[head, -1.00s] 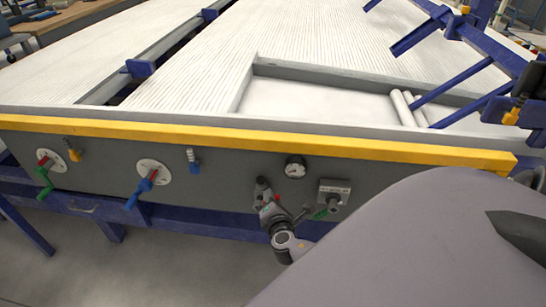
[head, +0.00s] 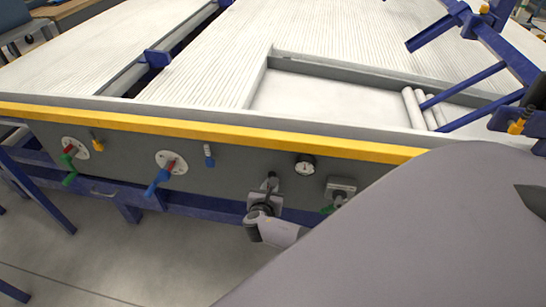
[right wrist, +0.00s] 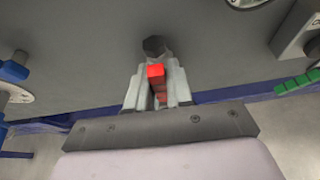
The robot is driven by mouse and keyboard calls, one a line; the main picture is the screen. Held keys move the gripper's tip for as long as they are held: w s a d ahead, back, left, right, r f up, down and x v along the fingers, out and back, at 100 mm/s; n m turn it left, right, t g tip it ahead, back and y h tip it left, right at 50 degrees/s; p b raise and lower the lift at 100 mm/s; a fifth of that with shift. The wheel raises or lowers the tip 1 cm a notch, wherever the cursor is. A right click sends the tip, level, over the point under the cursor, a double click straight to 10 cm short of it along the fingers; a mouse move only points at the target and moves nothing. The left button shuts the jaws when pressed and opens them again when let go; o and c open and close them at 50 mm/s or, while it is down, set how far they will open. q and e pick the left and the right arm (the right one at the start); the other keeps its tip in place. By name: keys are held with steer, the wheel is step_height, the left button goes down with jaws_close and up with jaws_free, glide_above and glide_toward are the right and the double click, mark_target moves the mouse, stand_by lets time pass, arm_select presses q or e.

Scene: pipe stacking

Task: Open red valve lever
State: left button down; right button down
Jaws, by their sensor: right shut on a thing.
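The red valve lever (right wrist: 156,76) shows in the right wrist view, between the two fingers of my right gripper (right wrist: 157,86). A dark round knob (right wrist: 154,46) stands on the panel just beyond the lever's red tip. In the head view my right gripper (head: 266,194) is at the front panel, left of the pressure gauge, just below the dark knob (head: 271,176). The lever is hidden there by the gripper. The gripper is shut on the lever. My left gripper is not in view.
The grey panel (head: 230,178) carries a gauge (head: 305,165), a valve box with a green handle (head: 341,187), a blue-handled valve (head: 164,173) and a green-handled valve (head: 72,162). A yellow rail (head: 215,133) runs above. My arm covers the lower right.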

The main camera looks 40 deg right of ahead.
steer(key=shift+w+a+n+g, duration=0.2)
steer(key=shift+n+g, duration=0.1)
steer(key=shift+n, duration=0.1)
steer(key=c, duration=1.1)
jaws_free()
steer(key=shift+s, duration=0.1)
steer(key=shift+s+a+r, duration=0.15)
steer(key=shift+a, duration=0.05)
steer(key=p+v, duration=0.2)
steer(key=v, duration=0.4)
steer(key=shift+s+a+p, duration=0.15)
steer(key=shift+a+p, duration=0.1)
steer(key=shift+p, duration=0.15)
